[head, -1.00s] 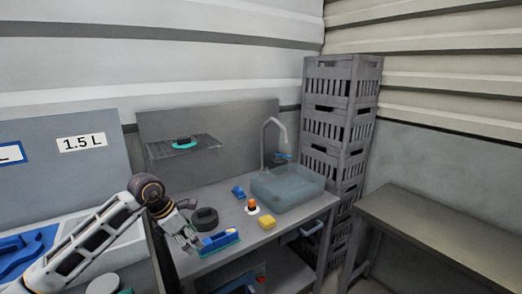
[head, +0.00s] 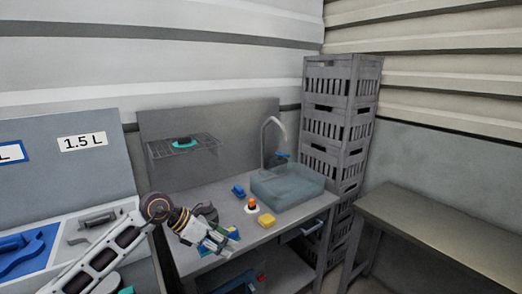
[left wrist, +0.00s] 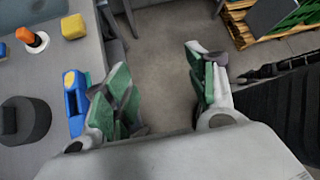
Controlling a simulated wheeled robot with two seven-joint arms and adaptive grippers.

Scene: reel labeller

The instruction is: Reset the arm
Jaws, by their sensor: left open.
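My left arm (head: 108,250) reaches in from the left in the head view. Its gripper (head: 224,250) is at the front edge of the grey sink table and partly covers the blue device there. In the left wrist view the green-padded fingers (left wrist: 160,78) are spread apart with nothing between them, over bare floor past the table's edge. The blue device (left wrist: 76,103) lies on the table left of the fingers. A dark round reel (left wrist: 25,120) is farther left; in the head view the reel (head: 207,210) is partly behind the arm. My right gripper is not in view.
The sink table (head: 287,228) holds an orange-and-white bottle (head: 251,206), a yellow block (head: 266,220), a small blue item (head: 238,190) and a translucent basin (head: 290,186). Stacked grey crates (head: 340,128) stand behind. A bare table (head: 440,225) is at right.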

